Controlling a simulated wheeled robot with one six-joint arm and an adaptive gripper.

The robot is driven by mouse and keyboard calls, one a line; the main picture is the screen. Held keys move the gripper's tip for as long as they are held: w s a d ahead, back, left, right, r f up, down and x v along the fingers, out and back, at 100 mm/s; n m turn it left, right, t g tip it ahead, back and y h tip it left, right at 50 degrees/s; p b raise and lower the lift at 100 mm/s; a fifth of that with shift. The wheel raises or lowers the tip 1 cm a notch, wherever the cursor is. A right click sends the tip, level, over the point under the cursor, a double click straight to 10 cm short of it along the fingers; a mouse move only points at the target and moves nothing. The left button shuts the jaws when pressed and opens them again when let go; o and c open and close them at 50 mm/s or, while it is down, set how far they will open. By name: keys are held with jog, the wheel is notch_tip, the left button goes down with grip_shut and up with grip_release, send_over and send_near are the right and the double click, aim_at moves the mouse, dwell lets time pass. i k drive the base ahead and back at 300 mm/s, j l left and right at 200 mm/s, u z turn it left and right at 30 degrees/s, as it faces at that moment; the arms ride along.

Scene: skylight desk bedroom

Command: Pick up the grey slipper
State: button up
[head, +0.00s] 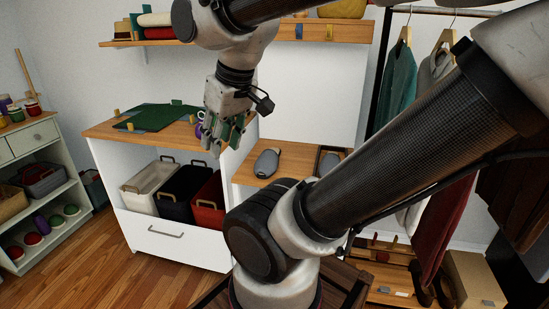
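A grey slipper (266,162) lies on the lower wooden top (245,178) right of the cabinet, in the head view. A second grey slipper-like thing (329,163) lies to its right, inside a dark-rimmed tray or box. My gripper (221,146) points down, up and to the left of the first slipper in the picture and apart from it. Its fingers look spread, with nothing seen between them. My arm's lower links cover part of the wooden top's front and right side.
A purple mug (200,129) shows behind my gripper, near a green mat (155,117) on the cabinet. White, black and red bins (209,195) stand below. A shelf (275,33) runs above. Hanging clothes (399,82) are at right. Wooden floor (80,262) is clear at left.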

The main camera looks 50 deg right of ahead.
aim_at(266, 166)
jog(key=i+l+z, duration=0.1)
jog(key=z, duration=0.3)
jog(key=i+z, duration=0.6)
jog(key=z, duration=0.15)
jog(key=i+j+z, duration=0.1)
jog(key=z, duration=0.3)
jog(key=i+j, duration=0.05)
jog(key=i, duration=0.05)
